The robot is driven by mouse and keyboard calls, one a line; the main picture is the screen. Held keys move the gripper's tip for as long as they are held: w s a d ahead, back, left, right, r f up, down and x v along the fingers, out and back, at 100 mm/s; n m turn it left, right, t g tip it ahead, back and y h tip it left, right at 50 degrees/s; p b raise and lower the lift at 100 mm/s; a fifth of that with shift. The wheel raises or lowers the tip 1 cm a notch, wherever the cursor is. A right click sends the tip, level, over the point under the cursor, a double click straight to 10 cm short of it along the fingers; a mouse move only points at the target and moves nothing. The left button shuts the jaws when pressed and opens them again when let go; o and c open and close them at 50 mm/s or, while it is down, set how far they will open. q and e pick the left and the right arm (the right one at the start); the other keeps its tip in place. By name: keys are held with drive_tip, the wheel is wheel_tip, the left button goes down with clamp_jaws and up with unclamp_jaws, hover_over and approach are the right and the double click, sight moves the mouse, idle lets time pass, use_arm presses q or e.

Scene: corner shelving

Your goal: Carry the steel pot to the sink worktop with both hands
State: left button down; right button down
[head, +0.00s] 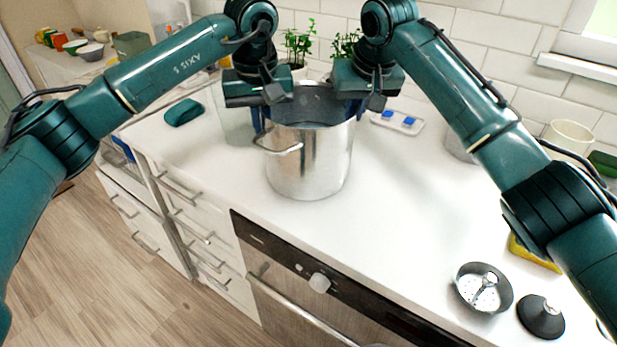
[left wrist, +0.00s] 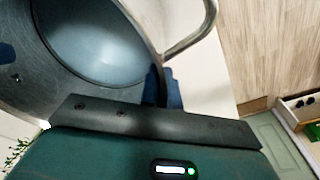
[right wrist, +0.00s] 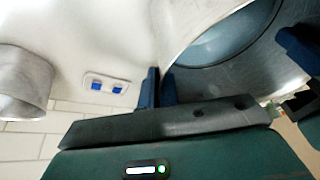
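The steel pot (head: 308,165), open and shiny, stands upright on the white worktop (head: 410,215) above the oven; I see no clear gap under it. Its looped handle (head: 280,148) faces front left. My left gripper (head: 263,116) is at the pot's left rim, its blue fingers close together on either side of the wall. My right gripper (head: 355,106) pinches the right rim the same way. In the left wrist view the rim (left wrist: 140,38) runs between the fingers (left wrist: 165,88). In the right wrist view the fingers (right wrist: 159,88) also meet at the pot wall. No sink is visible.
Potted herbs (head: 298,45) stand behind the pot. A white tray with blue pieces (head: 398,122) lies right of it. A strainer (head: 483,288), a black plug (head: 541,317) and a yellow sponge (head: 533,254) lie front right. A green cloth-like item (head: 184,112) lies left.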

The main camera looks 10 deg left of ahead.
use_arm(q)
drive_tip(key=c, duration=1.8)
unclamp_jaws()
drive_tip(key=shift+s, duration=0.1)
use_arm(e)
drive_tip(key=c, duration=1.8)
unclamp_jaws()
drive_tip(key=shift+s+a+r, duration=0.1)
drive_tip(key=shift+r, duration=0.15)
drive_tip(key=shift+c, duration=0.2)
use_arm(q)
drive_tip(key=shift+o, duration=0.9)
use_arm(e)
drive_tip(key=shift+o, duration=1)
drive_tip(key=shift+f, duration=0.15)
use_arm(q)
drive_tip(key=r, duration=0.7)
drive_tip(key=s+r, duration=0.1)
drive_tip(key=r, duration=0.2)
drive_tip(key=shift+d+r, duration=0.3)
drive_tip(key=shift+r, duration=0.1)
drive_tip(key=shift+s+r, duration=0.1)
drive_tip(key=shift+r, duration=0.4)
use_arm(e)
drive_tip(key=v, duration=1.2)
drive_tip(key=shift+s+f, duration=0.1)
